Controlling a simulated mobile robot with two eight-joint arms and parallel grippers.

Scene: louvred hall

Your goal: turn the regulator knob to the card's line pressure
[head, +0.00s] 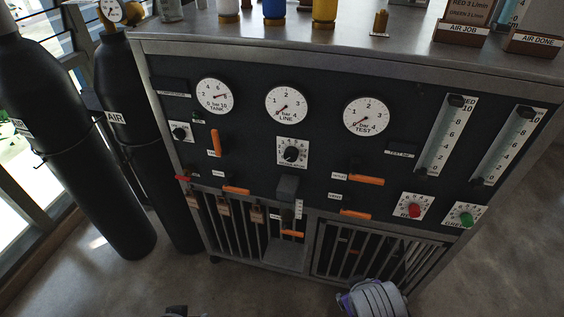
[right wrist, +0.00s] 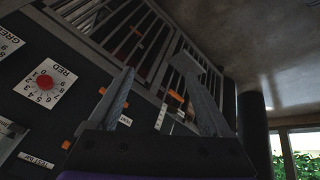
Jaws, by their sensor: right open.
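The regulator knob (head: 291,154) is a black knob on a white scale plate in the middle of the dark panel; its pointer is too small to read. Above it, the LINE gauge (head: 287,104) has its needle low, near 0. The AIR JOB card (head: 470,14) stands top right; its RED and GREEN flow lines show, its upper part is cut off. My right arm's grey end shows at the head view's bottom edge, below the panel. In the right wrist view my right gripper (head: 375,299) (right wrist: 157,62) is open and empty, apart from the panel.
The TANK gauge (head: 215,95) and TEST gauge (head: 366,117) flank the LINE gauge. Orange lever handles (head: 216,141) stick out of the panel. Red (head: 414,210) and green (head: 465,219) knobs sit lower right. Black cylinders (head: 75,150) stand left. Floor in front is clear.

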